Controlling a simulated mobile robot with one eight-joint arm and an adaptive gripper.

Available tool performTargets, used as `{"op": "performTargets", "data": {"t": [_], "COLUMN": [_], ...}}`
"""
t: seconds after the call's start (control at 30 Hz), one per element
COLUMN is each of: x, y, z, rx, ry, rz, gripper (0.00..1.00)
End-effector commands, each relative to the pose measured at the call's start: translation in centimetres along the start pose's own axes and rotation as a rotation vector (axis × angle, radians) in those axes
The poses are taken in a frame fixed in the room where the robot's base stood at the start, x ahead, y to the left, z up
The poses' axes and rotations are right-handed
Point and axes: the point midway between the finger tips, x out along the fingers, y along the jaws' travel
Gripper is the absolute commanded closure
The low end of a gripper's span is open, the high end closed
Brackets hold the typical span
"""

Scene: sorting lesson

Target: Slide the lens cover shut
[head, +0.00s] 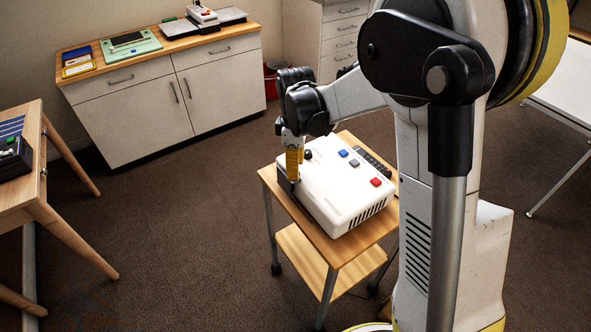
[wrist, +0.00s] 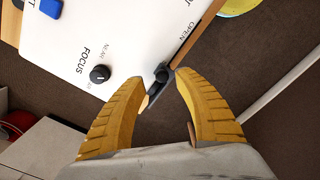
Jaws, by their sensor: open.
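The white projector (head: 335,195) sits on the small wooden cart; its top also shows in the wrist view (wrist: 120,30). At its edge in the wrist view is a small dark tab (wrist: 162,73), seemingly the lens cover's slider, below the printed word OPEN. My gripper (wrist: 160,78) is open, its yellow fingertips on either side of the tab; I cannot tell whether they touch it. In the head view my gripper (head: 292,172) points down at the projector's left edge and hides the tab. The lens itself is not visible.
A black focus knob (wrist: 99,74) stands close to the left finger. Blue, grey and red buttons and a black remote-like strip (head: 374,161) lie farther right. The cart (head: 283,200) has little bare top. A desk (head: 30,180) stands left, a cabinet (head: 130,105) behind.

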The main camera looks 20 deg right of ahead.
Motion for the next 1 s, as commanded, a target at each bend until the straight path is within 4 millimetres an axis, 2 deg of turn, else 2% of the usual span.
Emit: {"op": "performTargets", "data": {"t": [0.3,0.5,0.67,1.0], "x": [-7.0,-9.9,-10.6,-10.6], "y": [-0.1,0.0,0.0,0.0], "z": [0.0,0.0,0.0,0.0], "rx": [0.000,0.000,0.000,0.000], "ry": [0.000,0.001,0.001,0.001], "rz": [0.000,0.001,0.001,0.001], "gripper": [0.61,0.61,0.61,0.61]}}
